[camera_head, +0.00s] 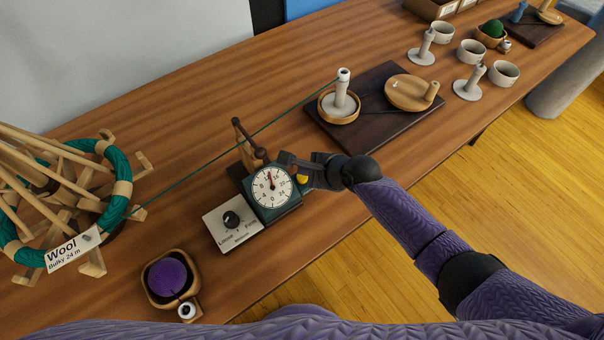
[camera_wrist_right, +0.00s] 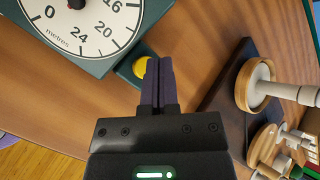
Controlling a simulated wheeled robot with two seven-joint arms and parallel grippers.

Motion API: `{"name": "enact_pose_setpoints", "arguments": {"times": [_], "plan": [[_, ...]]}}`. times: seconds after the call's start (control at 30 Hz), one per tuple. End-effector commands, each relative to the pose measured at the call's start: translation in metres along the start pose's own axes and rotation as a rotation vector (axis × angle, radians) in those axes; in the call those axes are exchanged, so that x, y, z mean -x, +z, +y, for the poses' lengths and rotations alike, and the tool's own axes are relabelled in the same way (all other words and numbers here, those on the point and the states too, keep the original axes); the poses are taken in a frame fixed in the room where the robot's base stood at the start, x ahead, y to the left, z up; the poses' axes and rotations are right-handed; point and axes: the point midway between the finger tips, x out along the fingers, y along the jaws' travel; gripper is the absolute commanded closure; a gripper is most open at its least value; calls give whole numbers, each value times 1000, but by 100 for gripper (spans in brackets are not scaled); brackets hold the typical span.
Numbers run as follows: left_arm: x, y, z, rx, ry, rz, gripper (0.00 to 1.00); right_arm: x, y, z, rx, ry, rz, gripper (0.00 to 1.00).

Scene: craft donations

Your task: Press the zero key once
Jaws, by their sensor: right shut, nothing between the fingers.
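The yellow zero key (camera_head: 302,180) sits on a small ledge at the right side of the dark green metre counter (camera_head: 279,208). The counter's round white dial (camera_head: 262,192) has a red-marked pointer. My right gripper (camera_head: 290,160) is shut and empty, close beside the key. In the right wrist view the closed fingers (camera_wrist_right: 159,66) partly overlap the right edge of the yellow key (camera_wrist_right: 140,67). I cannot tell whether they touch it. My left gripper is not in view.
A teal thread runs from the wool skein (camera_head: 117,188) past the counter to a winder spool (camera_head: 340,104) on a dark board (camera_head: 385,128). A white knob panel (camera_head: 218,226) adjoins the counter. A bowl with purple yarn (camera_head: 168,278) stands front left. Bare wood lies right of the counter.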

Motion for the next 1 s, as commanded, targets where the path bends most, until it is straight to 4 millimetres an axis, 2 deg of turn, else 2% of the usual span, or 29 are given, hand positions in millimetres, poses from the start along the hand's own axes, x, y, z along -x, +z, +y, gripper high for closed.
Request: {"name": "enact_pose_setpoints", "arguments": {"times": [1.0], "plan": [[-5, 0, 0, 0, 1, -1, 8, -8, -6, 6, -1, 1, 0, 100]]}}
